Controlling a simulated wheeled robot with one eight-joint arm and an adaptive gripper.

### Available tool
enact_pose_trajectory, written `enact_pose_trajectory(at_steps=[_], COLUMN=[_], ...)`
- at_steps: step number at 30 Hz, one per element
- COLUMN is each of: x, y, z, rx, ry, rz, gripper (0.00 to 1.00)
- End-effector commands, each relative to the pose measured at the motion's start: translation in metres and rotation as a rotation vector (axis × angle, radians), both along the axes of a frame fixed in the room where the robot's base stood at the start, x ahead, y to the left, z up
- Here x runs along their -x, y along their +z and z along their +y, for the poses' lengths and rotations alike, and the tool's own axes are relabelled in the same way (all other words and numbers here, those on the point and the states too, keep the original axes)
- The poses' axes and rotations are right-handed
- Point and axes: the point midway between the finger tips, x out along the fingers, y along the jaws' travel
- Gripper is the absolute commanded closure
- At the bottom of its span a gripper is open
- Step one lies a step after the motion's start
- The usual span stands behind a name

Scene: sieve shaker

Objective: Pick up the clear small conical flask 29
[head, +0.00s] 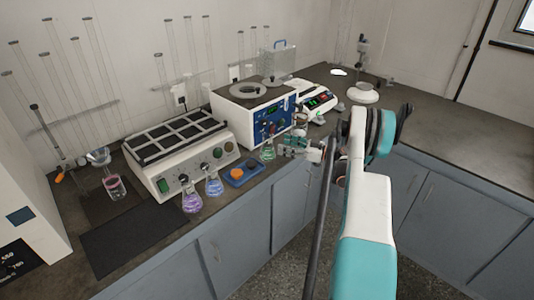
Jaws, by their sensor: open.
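Several small conical flasks stand along the front edge of the bench, holding tinted liquid: a purple one (191,202), a blue one (214,186) and a green one (267,152). I cannot read a number on any of them, and I cannot single out a colourless one. My gripper (284,146) is at the end of my arm, low over the bench front, just right of the green flask and pointing left towards it. It is open. The fingers are small in the picture, so I cannot tell whether they touch the flask.
A white block with a dark gridded top (178,140) stands behind the flasks. A blue tray (241,172) with an orange item lies left of the green flask. A blue-fronted instrument (268,122) and a balance (316,98) stand behind my gripper. A dark mat (135,238) is bare.

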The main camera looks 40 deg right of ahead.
Motion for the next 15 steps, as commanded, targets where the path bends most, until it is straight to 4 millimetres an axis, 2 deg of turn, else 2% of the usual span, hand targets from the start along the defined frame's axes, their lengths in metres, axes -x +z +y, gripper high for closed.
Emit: enact_pose_trajectory(at_steps=[3, 6, 15], x=[-0.019, -0.028, -0.044], y=[-0.001, -0.001, 0.001], z=[0.011, 0.015, 0.024], rx=[-0.001, 0.000, 0.000], ry=[0.002, 0.000, 0.000], rz=[0.000, 0.001, 0.001], gripper=[0.42, 0.42, 0.42])
